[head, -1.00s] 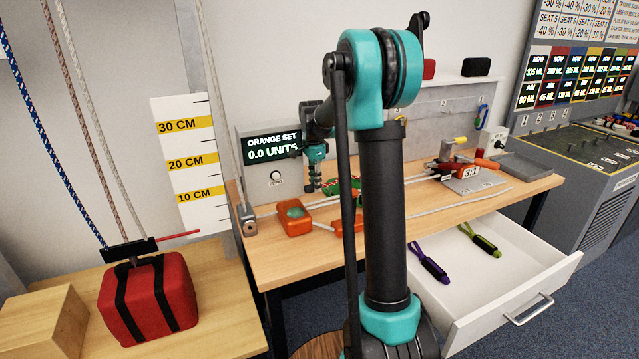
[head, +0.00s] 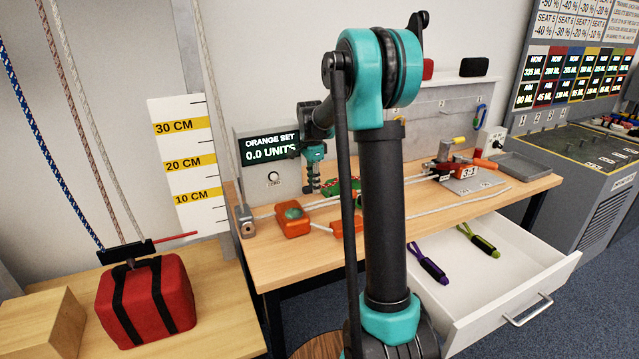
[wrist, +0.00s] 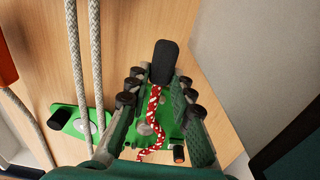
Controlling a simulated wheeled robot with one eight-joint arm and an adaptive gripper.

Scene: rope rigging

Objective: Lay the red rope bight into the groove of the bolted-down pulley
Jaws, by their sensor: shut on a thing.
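The red rope (wrist: 153,103), flecked with white, runs between the fingers of my gripper (wrist: 160,84) in the wrist view. The fingers are shut on it, one along each side. Below the rope lies a green metal body (wrist: 128,138) with a silver round part, which looks like the pulley; my fingers cover much of it. A green plate with a black end (wrist: 68,122) sticks out to the left. In the head view my gripper (head: 313,185) points down at the bench's left part, beside the green pulley (head: 346,187). My arm partly hides the pulley. I cannot tell whether the rope sits in the groove.
Two pale ropes (wrist: 83,50) run past the pulley's left side. Orange blocks (head: 292,219) lie at the front left of the bench (head: 275,262). A 3:1 rig (head: 468,182) stands at the right. An open drawer (head: 500,285) juts out in front.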

